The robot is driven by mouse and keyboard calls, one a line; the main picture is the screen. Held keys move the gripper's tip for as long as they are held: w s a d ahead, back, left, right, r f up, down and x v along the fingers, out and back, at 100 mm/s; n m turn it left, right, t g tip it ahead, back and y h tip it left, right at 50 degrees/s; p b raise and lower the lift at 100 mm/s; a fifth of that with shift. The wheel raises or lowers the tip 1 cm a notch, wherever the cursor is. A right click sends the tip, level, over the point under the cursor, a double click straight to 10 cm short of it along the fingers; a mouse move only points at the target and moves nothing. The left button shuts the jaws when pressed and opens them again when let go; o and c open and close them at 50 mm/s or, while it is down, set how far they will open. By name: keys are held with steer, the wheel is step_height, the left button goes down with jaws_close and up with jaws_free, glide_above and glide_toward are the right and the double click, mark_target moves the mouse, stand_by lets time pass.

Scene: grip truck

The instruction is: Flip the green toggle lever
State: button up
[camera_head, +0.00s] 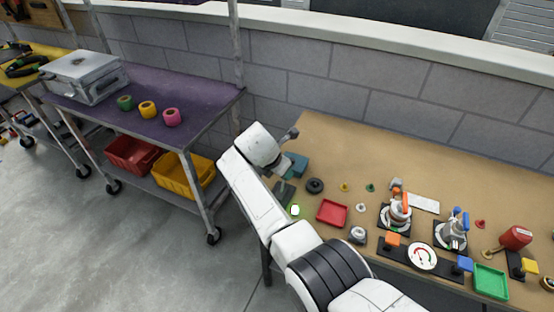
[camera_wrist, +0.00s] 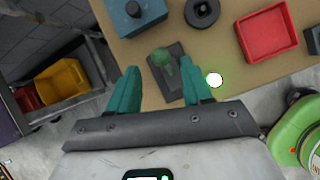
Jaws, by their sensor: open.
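The green toggle lever (camera_wrist: 163,59) stands on a dark rectangular base plate (camera_wrist: 177,82) near the table edge in the wrist view. In the head view the dark plate (camera_head: 284,193) shows beside my arm, and the lever itself is hard to make out. My gripper (camera_wrist: 161,67) is open and empty, with its two teal fingers apart. In the wrist view the lever appears between and just beyond the fingertips. I cannot tell whether a finger touches it. In the head view my arm largely hides the gripper.
A teal box (camera_wrist: 137,14), a black ring (camera_wrist: 201,12) and a red tray (camera_wrist: 268,33) lie beyond the lever. A white glowing round thing (camera_wrist: 214,80) is right of the plate. Several other fixtures fill the table's right side. A purple-topped cart (camera_head: 185,100) stands left.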

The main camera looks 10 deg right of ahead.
steer(key=shift+v, duration=2.1)
steer(key=s+d+f+m, duration=0.2)
steer(key=s, duration=0.1)
steer(key=s+d+f+m, duration=0.2)
steer(key=s+f, duration=0.1)
steer(key=s+d+f+m+g, duration=0.1)
steer(key=s+d+f+m, duration=0.1)
steer(key=s+d+f, duration=0.1)
steer(key=shift+s+f+m+y, duration=0.1)
steer(key=shift+s+m+y, duration=0.1)
steer(key=shift+m+y, duration=0.15)
steer(key=s+d+f+m+g+y, duration=0.1)
steer(key=s+d+f+m, duration=0.2)
steer(key=s, duration=0.5)
steer(key=s+d+m, duration=0.2)
steer(key=s+m, duration=0.3)
steer(key=s, duration=0.3)
steer(key=s+d+f+m+g+y, duration=0.1)
steer(key=s+d+f+m, duration=0.15)
steer(key=s+m, duration=0.4)
steer(key=s+r+m, duration=0.2)
steer(key=s, duration=0.5)
steer(key=s+d+r+m+y, duration=0.1)
steer(key=s+r+m, duration=0.1)
steer(key=s, duration=0.6)
steer(key=shift+s+m+b, duration=0.2)
steer(key=shift+m+b, duration=0.25)
steer(key=shift+m, duration=0.15)
